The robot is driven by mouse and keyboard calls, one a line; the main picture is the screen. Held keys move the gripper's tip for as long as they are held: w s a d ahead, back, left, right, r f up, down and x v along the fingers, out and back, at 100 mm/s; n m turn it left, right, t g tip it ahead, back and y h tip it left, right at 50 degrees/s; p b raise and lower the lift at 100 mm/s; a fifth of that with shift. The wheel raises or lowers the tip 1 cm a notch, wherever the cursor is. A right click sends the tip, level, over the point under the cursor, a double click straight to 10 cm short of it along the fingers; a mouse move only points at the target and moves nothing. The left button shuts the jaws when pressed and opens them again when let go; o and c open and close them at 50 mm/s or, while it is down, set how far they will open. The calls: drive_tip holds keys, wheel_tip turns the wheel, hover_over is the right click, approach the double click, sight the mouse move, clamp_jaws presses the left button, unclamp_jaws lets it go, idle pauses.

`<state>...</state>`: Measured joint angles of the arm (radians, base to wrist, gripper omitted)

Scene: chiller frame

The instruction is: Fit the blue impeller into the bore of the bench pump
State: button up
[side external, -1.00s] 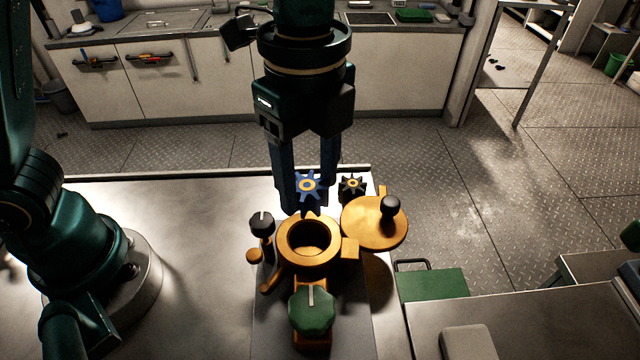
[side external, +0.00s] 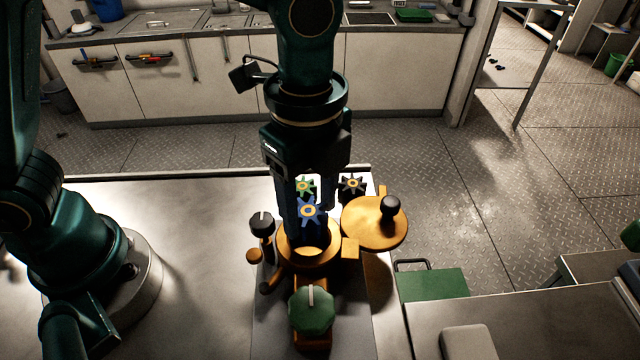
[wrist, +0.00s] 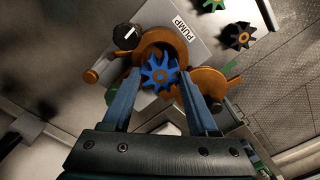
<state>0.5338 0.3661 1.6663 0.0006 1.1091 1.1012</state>
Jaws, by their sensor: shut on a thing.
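The blue impeller (side external: 309,210), with an orange hub, is between the fingers of my gripper (side external: 307,218), which is shut on it. In the side view it is in front of the back rim of the orange pump bore (side external: 311,256), apparently above it. In the wrist view the impeller (wrist: 159,73) overlaps the lower part of the bore ring (wrist: 150,47), between my blue fingertips (wrist: 159,80). The gap between impeller and bore cannot be judged exactly. My fingers hide part of the pump's back left.
A green impeller (side external: 304,185) and a black impeller (side external: 352,184) stand behind the pump. The orange cover (side external: 372,226) with a black knob is swung open at right. A black-knobbed valve (side external: 262,224) stands left, a green knob (side external: 311,310) in front.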

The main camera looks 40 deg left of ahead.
drive_tip(key=shift+f, duration=1.55)
drive_tip(key=o, duration=1.4)
drive_tip(key=shift+o, duration=0.2)
drive_tip(key=shift+r, duration=3.45)
